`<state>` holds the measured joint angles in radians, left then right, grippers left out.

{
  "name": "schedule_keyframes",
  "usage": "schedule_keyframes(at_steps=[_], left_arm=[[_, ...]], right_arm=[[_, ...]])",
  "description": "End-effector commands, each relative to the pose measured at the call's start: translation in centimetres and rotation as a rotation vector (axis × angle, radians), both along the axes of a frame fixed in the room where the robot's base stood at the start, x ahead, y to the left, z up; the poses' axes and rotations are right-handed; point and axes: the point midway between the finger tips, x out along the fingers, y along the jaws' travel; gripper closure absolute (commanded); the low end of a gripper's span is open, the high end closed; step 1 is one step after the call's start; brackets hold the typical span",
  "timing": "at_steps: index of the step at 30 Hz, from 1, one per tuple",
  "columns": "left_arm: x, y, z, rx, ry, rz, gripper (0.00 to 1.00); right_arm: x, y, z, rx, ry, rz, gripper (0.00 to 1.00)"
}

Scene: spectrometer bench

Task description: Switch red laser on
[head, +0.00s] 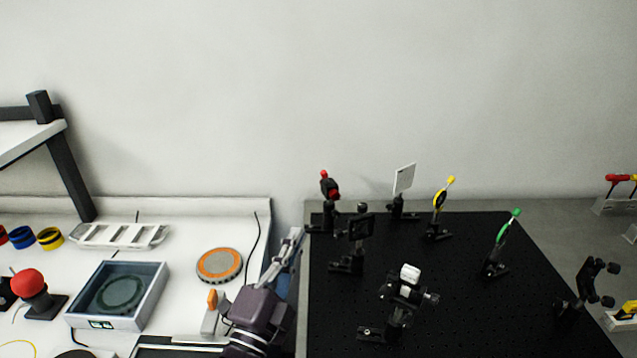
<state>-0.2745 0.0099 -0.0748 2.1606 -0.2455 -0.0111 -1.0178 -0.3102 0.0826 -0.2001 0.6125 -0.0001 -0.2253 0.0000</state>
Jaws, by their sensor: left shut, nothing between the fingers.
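My left gripper (294,236) is in the lower middle of the head view, by the gap between the white bench and the black breadboard (456,285). Its fingers point up and are shut, with nothing between them. A black mount with red parts (329,187) stands at the back left of the breadboard, beyond and right of the fingertips, apart from them. I cannot tell whether it is the red laser. No switch or lit beam can be made out on it. My right gripper is not in view.
Black mounts, one with a yellow top (439,200) and one with a green top (502,240), stand on the breadboard. A white card (404,178) is at its back. The white bench holds a red mushroom button (29,283), a grey box (147,319) and an orange disc (219,265).

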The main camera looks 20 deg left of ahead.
Motion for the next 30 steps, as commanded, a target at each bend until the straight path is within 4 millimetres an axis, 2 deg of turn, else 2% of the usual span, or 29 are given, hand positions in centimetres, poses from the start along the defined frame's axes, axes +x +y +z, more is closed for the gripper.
schedule_keyframes(at_steps=[4, 8, 15, 24, 30], left_arm=[[0.1, 0.0, 0.0, 0.000, 0.000, 0.000, 1.00], [0.9, -0.1, 0.4, -0.001, -0.001, 0.000, 1.00], [5.0, -0.3, 2.0, 0.000, -0.002, 0.000, 1.00], [10.8, -0.7, 3.8, -0.002, -0.001, 0.000, 1.00], [12.8, -0.9, 4.2, -0.001, 0.000, 0.000, 1.00]], right_arm=[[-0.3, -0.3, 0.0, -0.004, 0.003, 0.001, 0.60], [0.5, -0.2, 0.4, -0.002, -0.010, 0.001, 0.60], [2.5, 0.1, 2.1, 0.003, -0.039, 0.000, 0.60], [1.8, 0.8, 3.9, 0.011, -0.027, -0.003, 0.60], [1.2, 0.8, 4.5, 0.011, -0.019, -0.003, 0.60]])
